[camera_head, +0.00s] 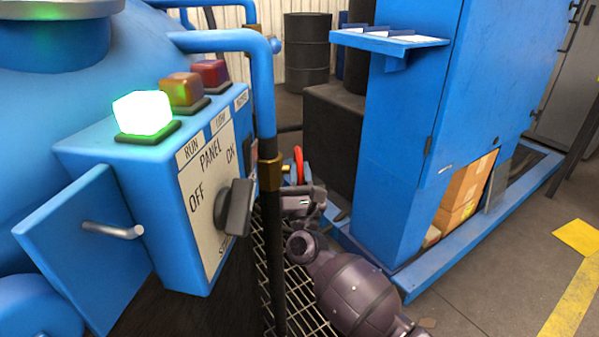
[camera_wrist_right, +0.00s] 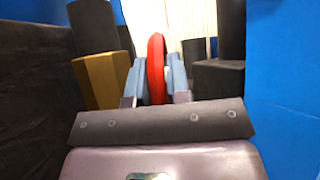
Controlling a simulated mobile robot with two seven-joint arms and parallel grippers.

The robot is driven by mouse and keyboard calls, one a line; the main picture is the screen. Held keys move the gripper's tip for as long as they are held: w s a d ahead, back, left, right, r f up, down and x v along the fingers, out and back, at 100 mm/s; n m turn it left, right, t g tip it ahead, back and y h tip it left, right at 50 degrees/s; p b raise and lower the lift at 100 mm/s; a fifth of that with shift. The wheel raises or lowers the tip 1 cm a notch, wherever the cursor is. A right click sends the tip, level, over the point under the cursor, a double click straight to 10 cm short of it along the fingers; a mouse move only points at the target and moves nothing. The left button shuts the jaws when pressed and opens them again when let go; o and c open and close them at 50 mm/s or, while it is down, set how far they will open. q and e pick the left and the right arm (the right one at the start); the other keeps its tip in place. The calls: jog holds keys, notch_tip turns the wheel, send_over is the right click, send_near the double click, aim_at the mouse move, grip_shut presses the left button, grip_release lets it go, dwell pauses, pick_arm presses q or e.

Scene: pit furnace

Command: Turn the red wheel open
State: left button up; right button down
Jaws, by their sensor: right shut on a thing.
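The red wheel (camera_head: 298,157) shows as a narrow red arc behind the control panel post in the head view. In the right wrist view the red wheel (camera_wrist_right: 156,62) is seen edge-on, standing upright between the fingers. My right gripper (camera_head: 297,175) is shut on its rim, with one finger on each side in the wrist view (camera_wrist_right: 155,85). The wheel's hub and most of its rim are hidden. My left gripper is not in view.
A blue panel box (camera_head: 190,155) with a lit green lamp (camera_head: 143,114) and a black knob (camera_head: 234,208) stands at left. A vertical pipe (camera_head: 265,100) runs close beside my right gripper.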

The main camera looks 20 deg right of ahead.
dwell(0.3)
jog(key=c, duration=1.1)
grip_release()
jog(key=p+v, duration=0.1)
jog(key=v, duration=0.9)
jog(key=shift+s+a+f, duration=0.1)
jog(key=shift+s+f, duration=0.2)
